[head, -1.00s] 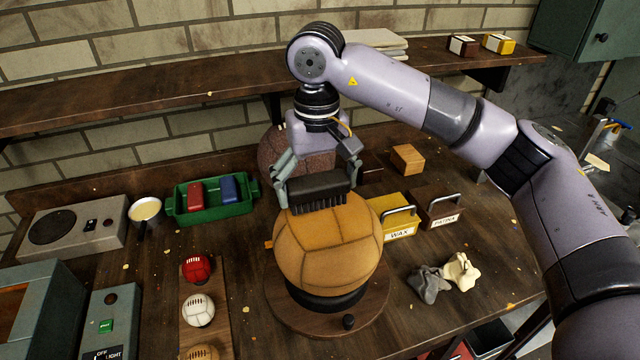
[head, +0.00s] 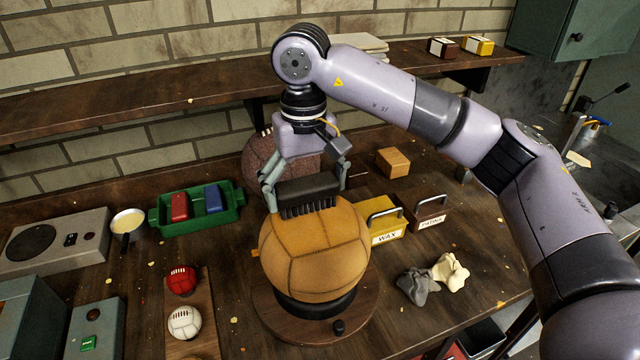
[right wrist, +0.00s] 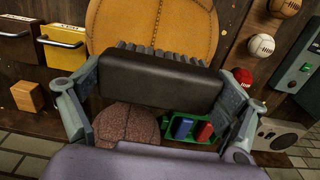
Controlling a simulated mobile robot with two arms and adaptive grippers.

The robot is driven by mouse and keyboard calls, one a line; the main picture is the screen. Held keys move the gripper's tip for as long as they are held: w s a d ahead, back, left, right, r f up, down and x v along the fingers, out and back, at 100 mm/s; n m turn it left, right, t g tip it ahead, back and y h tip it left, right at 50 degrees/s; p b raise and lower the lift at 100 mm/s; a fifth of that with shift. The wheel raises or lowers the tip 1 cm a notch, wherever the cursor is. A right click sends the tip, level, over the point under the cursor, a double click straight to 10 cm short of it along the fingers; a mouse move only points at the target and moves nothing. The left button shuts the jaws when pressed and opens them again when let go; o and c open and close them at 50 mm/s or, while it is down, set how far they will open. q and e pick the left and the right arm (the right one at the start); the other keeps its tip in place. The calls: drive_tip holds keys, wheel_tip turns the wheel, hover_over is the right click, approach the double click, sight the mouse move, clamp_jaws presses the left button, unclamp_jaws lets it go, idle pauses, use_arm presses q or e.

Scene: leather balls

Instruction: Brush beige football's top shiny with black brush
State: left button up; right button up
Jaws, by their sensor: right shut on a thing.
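The beige football (head: 315,255), a tan panelled ball, sits on a black ring on a round wooden turntable (head: 362,312) at the bench's middle. It also shows in the right wrist view (right wrist: 160,25). My right gripper (head: 307,190) is shut on the black brush (head: 308,190), which also shows in the right wrist view (right wrist: 160,78). The brush's bristles point down at the ball's upper back and appear to touch it. The top under the bristles is partly hidden. My left gripper is not in view.
Behind the ball are a dark brown ball (head: 262,165) and a green tray (head: 235,222) with red and blue brushes. The wax box (head: 383,238) and patina box (head: 428,222) stand close to its right. Grey (head: 415,287) and cream (head: 450,272) cloths lie at front right.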

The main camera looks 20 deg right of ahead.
sight(328, 178)
drive_tip(key=shift+a, duration=0.6)
drive_tip(key=shift+d+f, duration=0.1)
drive_tip(key=shift+d, duration=0.5)
drive_tip(key=shift+d+b, duration=0.6)
drive_tip(key=shift+d, duration=1.3)
drive_tip(key=shift+a+r, duration=0.2)
drive_tip(key=shift+a, duration=1.1)
drive_tip(key=shift+d+r, duration=0.1)
drive_tip(key=shift+r+p, duration=2.45)
drive_tip(key=shift+r, duration=1)
